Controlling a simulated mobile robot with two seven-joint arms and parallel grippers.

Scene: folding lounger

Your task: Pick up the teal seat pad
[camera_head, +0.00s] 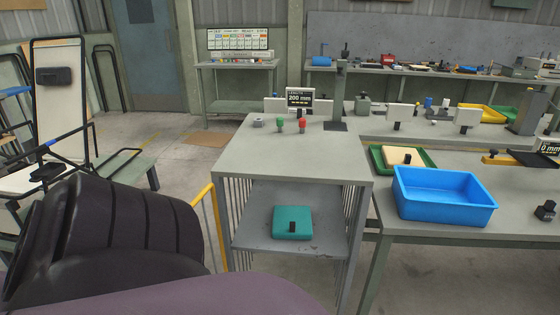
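The teal seat pad (292,220) lies flat on the lower shelf (262,243) of a grey stand, below its top. It is a rounded block with a small black knob or grip at its front. Nothing touches it from above, and bare shelf shows around it. Neither of my grippers shows a fingertip in the head view. A large black ribbed shape, which looks like part of my own arm, fills the lower left and ends left of the stand.
The stand's top (285,152) is above the pad, with wire bars at its sides. A yellow rail (207,222) stands at its left. A blue bin (442,194) sits on the right-hand table. A black-framed lounger part (62,100) stands at the far left.

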